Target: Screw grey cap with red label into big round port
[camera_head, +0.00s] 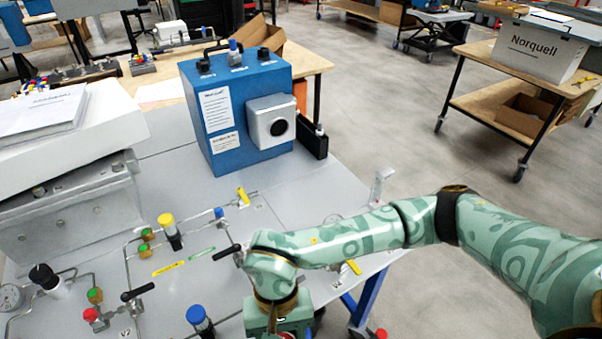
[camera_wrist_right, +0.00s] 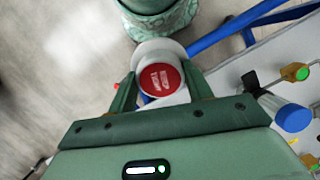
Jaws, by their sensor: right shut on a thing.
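The grey cap with the red label (camera_wrist_right: 160,78) is between the two fingers of my right gripper (camera_wrist_right: 161,84) in the right wrist view. The gripper is shut on it, and its red label faces the wrist camera. A blue analyser box (camera_head: 220,120) stands at the back of the table. A light grey housing on its front has a big round dark port (camera_head: 278,127), well away from my right gripper. My left gripper is not in view.
Pipes with a yellow-capped part (camera_head: 168,228), a blue-capped part (camera_head: 198,316) and a black valve handle (camera_head: 137,291) cover the table's left and front. A black box (camera_head: 313,142) stands right of the analyser. The tabletop in front of the analyser is mostly clear.

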